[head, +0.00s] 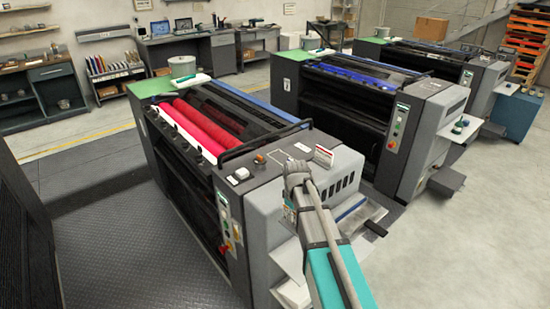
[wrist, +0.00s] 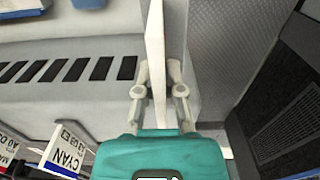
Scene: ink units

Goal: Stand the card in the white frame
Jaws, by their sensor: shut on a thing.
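In the wrist view my gripper (wrist: 158,78) is shut on a thin white card (wrist: 155,40), which I see edge-on between the fingers. Its printed face does not show. In the head view my gripper (head: 297,172) is above the near end of the front press, and the held card cannot be told apart there. At the lower left of the wrist view, a white card marked CYAN (wrist: 65,150) and a partly cut-off card (wrist: 8,148) stand tilted. I cannot tell for sure which thing is the white frame.
The front press (head: 245,205) has red rollers (head: 205,125). A small white card with red print (head: 324,157) stands on its top, right of my gripper. Side vents (wrist: 70,70) are left of the fingers. Two more presses stand behind; grey floor (head: 470,240) is clear at right.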

